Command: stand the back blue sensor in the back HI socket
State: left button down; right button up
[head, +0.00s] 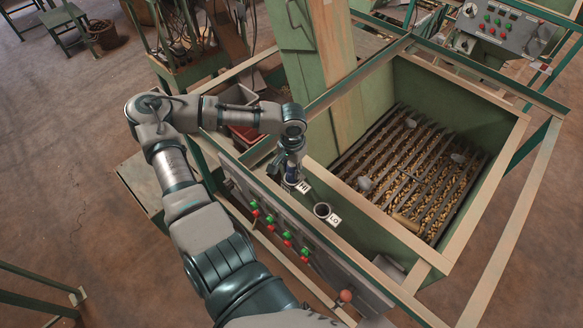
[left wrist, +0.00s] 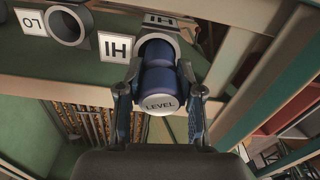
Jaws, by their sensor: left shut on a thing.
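The blue sensor (left wrist: 157,80) has a pale end cap marked LEVEL and sits between the fingers of my left gripper (left wrist: 158,72) in the left wrist view. My left gripper (head: 291,170) is shut on it, just above the HI socket in the head view. The HI socket (head: 289,186) is a grey ring beside its HI label, and it also shows in the left wrist view (left wrist: 171,36). The sensor's far end lines up with the socket mouth; how deep it reaches is hidden. My right gripper is not in view.
The LO socket (head: 322,210) is empty, to the right of HI. A hopper (head: 448,95) with bars over nuts lies beyond. A button panel (head: 285,235) runs along the near side. A green post (head: 310,65) rises behind my gripper.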

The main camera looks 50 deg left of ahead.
pick_arm(q)
jog(key=shift+d, duration=0.15)
jog(key=shift+f+b, duration=0.75)
jog(key=shift+f, duration=0.25)
dwell(0.4)
jog(key=c, duration=1)
grip_release()
jog(key=shift+c, duration=0.2)
notch_tip(320, 180, up, 4)
jog(key=p, duration=0.3)
jog(key=shift+f, duration=0.25)
jog(key=shift+r, duration=3.8)
